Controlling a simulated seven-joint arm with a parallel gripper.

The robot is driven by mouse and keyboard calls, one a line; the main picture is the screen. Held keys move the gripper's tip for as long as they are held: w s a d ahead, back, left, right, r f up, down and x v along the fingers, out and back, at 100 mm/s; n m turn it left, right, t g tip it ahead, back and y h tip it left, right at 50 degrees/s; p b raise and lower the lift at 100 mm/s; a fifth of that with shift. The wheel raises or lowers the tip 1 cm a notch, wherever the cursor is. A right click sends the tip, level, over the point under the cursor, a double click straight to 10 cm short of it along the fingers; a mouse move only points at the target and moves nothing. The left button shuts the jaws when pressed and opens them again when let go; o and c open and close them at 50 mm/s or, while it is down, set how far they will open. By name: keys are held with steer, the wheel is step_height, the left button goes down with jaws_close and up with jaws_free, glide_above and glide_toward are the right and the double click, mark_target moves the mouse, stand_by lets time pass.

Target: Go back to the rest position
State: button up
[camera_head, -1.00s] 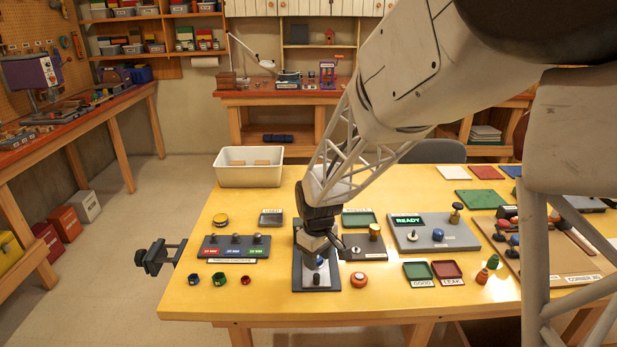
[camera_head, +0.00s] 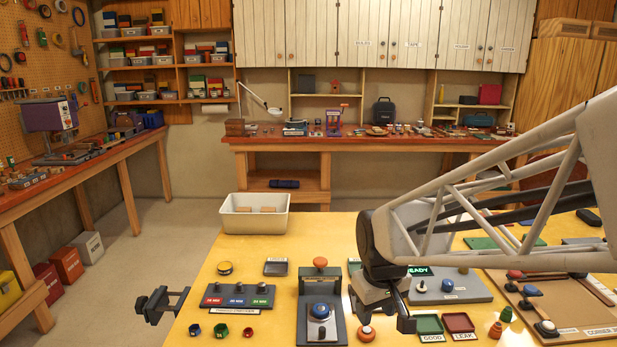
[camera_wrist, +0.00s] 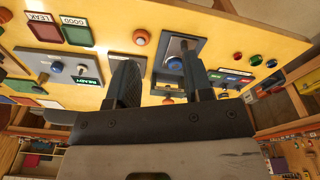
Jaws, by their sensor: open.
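My gripper (camera_head: 386,318) hangs over the yellow table (camera_head: 215,318), in front of the grey panel (camera_head: 470,290) with the lit READY display. In the wrist view its two dark fingers (camera_wrist: 160,82) are apart with nothing held between them. The dark press-like fixture (camera_head: 308,322) with an orange knob and a blue round part stands to the left of my gripper, apart from it. That fixture also shows beyond the fingers in the wrist view (camera_wrist: 172,72). My forearm hides part of the table's right side.
A white bin (camera_head: 228,222) stands at the table's back left. Green GOOD (camera_head: 428,325) and red LEAK (camera_head: 459,322) trays lie right of my gripper. A three-post panel (camera_head: 238,297), small coloured nuts (camera_head: 221,330) and an orange button (camera_head: 366,334) lie nearby. A clamp (camera_head: 160,304) juts off the left edge.

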steer(key=s+d+r+m, duration=0.2)
steer(key=s, duration=0.6)
steer(key=s+d+r+m+t, duration=0.1)
steer(key=s+d+r+m, duration=0.1)
steer(key=s, duration=0.6)
steer(key=shift+d+r+m, duration=0.3)
steer(key=shift+d+r, duration=0.05)
steer(key=shift+d, duration=0.45)
